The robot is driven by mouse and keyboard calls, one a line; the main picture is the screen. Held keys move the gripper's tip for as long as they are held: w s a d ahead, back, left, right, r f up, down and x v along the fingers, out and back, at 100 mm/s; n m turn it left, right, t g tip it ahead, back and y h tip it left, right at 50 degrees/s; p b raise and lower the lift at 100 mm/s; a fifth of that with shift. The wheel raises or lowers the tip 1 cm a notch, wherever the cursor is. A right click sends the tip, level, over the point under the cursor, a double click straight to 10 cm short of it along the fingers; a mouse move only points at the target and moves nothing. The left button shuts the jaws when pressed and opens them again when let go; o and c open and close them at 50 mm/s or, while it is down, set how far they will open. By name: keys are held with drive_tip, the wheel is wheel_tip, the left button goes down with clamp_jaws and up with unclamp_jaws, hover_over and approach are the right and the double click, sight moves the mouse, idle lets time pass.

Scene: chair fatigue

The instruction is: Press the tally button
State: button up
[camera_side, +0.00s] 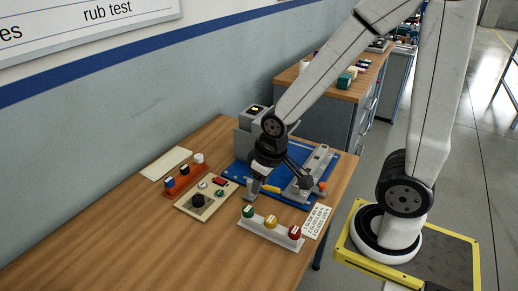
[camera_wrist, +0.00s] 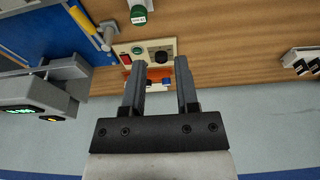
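I cannot read which button is the tally. My gripper (camera_wrist: 160,66) is open and empty, fingers apart. In the side view my gripper (camera_side: 256,186) is over the blue board's left part, to the right of the box and apart from it.
An orange rack (camera_side: 174,190) with coloured caps stands left of the box. A white rack (camera_side: 268,231) with green, yellow and red caps stands in front. A blue board (camera_side: 240,171) with a grey rail fixture (camera_side: 311,170) lies right, a grey machine (camera_side: 249,121) behind.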

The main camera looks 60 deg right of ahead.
clamp_jaws()
idle(1.4)
